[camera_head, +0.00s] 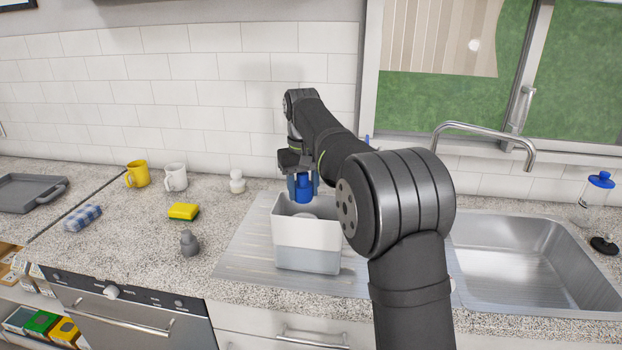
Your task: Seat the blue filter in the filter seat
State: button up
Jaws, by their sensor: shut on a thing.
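The blue filter (304,188) is held in my gripper (301,183), which is shut on it and points down. The filter is at the opening of a white and grey box-shaped container (307,237) on the ribbed steel drainboard. A pale round part (302,215) shows inside the container, just below the filter; I cannot tell for sure whether it is the filter seat. The filter's lower end is close above this part, and I cannot tell whether they touch. My arm covers the area right of the container.
A steel sink (535,265) with a tap (490,130) lies to the right. A yellow sponge (184,211), a grey figure-like object (189,242), a white object (237,181) and two mugs (138,174) stand to the left. The counter between them is partly free.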

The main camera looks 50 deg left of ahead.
jog(key=shift+r, duration=0.1)
jog(key=shift+d+f, duration=0.1)
jog(key=shift+f, duration=2.8)
jog(key=shift+f, duration=0.9)
jog(key=o, duration=1.1)
notch_tip(320, 180, up, 18)
jog(key=shift+f, duration=0.25)
